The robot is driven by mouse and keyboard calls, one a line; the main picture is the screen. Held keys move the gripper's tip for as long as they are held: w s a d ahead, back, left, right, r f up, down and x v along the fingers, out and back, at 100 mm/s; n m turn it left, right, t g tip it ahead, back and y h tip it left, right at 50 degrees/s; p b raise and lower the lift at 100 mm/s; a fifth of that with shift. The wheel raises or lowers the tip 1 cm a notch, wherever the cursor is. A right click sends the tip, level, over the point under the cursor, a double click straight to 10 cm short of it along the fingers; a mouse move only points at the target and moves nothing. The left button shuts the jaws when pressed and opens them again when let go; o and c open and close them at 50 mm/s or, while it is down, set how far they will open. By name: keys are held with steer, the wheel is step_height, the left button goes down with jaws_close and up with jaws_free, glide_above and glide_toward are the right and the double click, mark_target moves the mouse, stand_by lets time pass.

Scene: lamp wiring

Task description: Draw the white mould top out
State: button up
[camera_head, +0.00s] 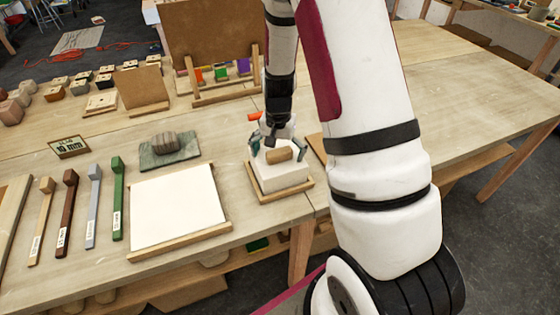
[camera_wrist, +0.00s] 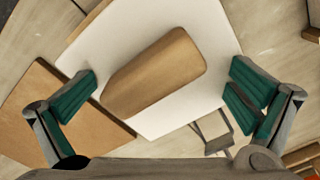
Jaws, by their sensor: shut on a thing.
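The white mould top (camera_head: 283,177) is a pale square block on a wooden base board (camera_head: 292,197), near the front edge of the table. A tan, rounded wooden piece (camera_wrist: 157,72) sits on its upper face. My gripper (camera_head: 279,149) reaches down from above, with its green-padded fingers on opposite sides of the white block. In the wrist view my gripper (camera_wrist: 162,92) has one pad at each side of the white block (camera_wrist: 190,25), with the tan piece between them. I cannot tell whether the block is lifted off the board.
A white sheet on a wooden board (camera_head: 178,206) lies to the left. A wooden rack with coloured pieces (camera_head: 220,85) stands behind. The right tabletop (camera_head: 460,85) is clear.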

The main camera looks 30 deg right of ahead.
steer(key=shift+s+a+f+p, duration=0.1)
steer(key=shift+a+f+p, duration=0.2)
steer(key=shift+f+p, duration=0.05)
stand_by(0.9)
steer(key=shift+r, duration=0.3)
steer(key=shift+c, duration=0.7)
steer(key=shift+r+p, duration=0.35)
steer(key=shift+r, duration=0.25)
steer(key=c, duration=1.4)
steer(key=shift+w+r+p, duration=0.2)
steer(key=shift+r+p, duration=0.15)
steer(key=shift+r, duration=0.75)
jaws_close()
steer(key=shift+r+p, duration=0.35)
steer(key=shift+r, duration=0.9)
steer(key=o, duration=1.7)
jaws_free()
steer(key=shift+c, duration=0.2)
steer(key=shift+d, duration=0.1)
